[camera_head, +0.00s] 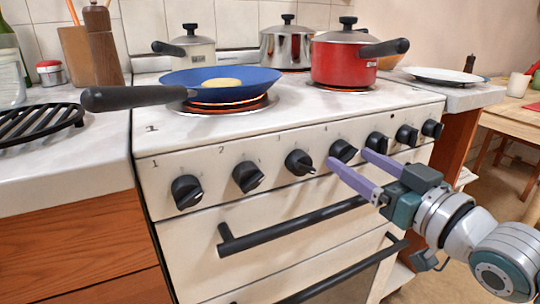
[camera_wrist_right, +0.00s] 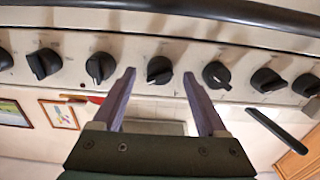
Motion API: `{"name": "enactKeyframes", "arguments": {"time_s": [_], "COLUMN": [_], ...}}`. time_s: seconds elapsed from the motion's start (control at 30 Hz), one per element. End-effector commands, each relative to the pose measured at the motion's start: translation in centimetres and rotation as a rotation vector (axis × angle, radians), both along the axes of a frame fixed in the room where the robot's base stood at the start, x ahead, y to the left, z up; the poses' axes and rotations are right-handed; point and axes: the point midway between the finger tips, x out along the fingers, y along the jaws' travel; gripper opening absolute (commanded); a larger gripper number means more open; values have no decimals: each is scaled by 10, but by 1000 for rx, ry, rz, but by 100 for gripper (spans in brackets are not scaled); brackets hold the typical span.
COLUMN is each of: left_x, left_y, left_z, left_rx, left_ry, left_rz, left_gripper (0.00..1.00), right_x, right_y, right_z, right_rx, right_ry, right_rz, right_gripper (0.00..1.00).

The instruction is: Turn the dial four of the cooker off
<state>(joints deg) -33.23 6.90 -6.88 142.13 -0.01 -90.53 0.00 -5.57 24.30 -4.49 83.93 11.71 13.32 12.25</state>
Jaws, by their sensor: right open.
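Dial four (camera_head: 343,150) is a black knob, the middle one in the row on the cooker's (camera_head: 210,228) white front panel. My right gripper (camera_head: 350,158) is open in front of the panel, its purple fingertips on either side of dial four. In the right wrist view dial four (camera_wrist_right: 159,70) lies between the two fingertips (camera_wrist_right: 159,75), with a gap on each side. I see no contact with it. My left gripper is in neither view.
Neighbouring dials (camera_head: 299,162) and (camera_head: 378,141) sit close on either side. An oven handle (camera_head: 290,228) juts out below. On top, a blue frying pan (camera_head: 215,80) with an egg and a red pot (camera_head: 343,63) stand on glowing rings.

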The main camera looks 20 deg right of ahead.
Motion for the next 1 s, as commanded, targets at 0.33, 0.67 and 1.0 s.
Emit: {"name": "enactKeyframes", "arguments": {"time_s": [0.33, 0.67, 1.0], "left_x": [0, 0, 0], "left_y": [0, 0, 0], "left_z": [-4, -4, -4], "left_rx": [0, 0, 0], "left_ry": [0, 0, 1], "left_rz": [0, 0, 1], "left_gripper": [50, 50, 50], "right_x": [14, 14, 14], "right_y": [1, 1, 1], "right_z": [0, 0, 0], "right_rx": [0, 0, 0], "right_ry": [2, 1, 1], "right_rz": [0, 0, 0], "right_gripper": [76, 51, 13]}}
